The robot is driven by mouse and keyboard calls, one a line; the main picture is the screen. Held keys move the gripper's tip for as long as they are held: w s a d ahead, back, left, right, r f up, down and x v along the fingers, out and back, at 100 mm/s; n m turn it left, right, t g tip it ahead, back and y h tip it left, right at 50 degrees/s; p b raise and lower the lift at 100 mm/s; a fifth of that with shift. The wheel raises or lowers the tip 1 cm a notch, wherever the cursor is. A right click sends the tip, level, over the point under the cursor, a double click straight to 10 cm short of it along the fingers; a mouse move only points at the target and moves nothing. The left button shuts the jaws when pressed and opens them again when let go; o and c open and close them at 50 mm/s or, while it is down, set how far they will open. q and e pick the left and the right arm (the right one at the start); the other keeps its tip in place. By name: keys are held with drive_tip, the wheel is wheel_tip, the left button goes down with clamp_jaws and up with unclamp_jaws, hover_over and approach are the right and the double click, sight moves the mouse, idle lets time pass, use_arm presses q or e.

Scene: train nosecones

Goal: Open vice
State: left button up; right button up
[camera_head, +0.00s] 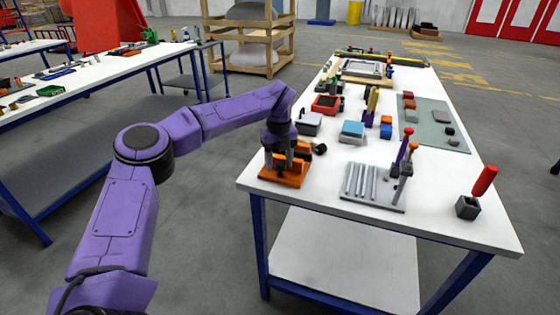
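The vice (284,178) has an orange base and stands at the near left corner of the white worktable. My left gripper (280,160) points down over the vice, in front of its upper part. The dark fingers overlap the dark parts of the vice, so I cannot tell whether they are open or shut, or whether they touch it. A dark round knob (320,148) shows just right of the vice. My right gripper is not in view.
Right of the vice lies a grey ribbed plate (372,185) with upright tools beside it. A dark cube holder with a red-handled tool (485,181) stands near the right corner. Small boxes, including a blue-topped one (352,130), sit behind. The table's front edge is clear.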

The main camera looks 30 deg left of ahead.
use_arm(q)
drive_tip(key=shift+w+d+r, duration=0.1)
drive_tip(key=shift+w+r, duration=0.05)
drive_tip(key=shift+w, duration=0.05)
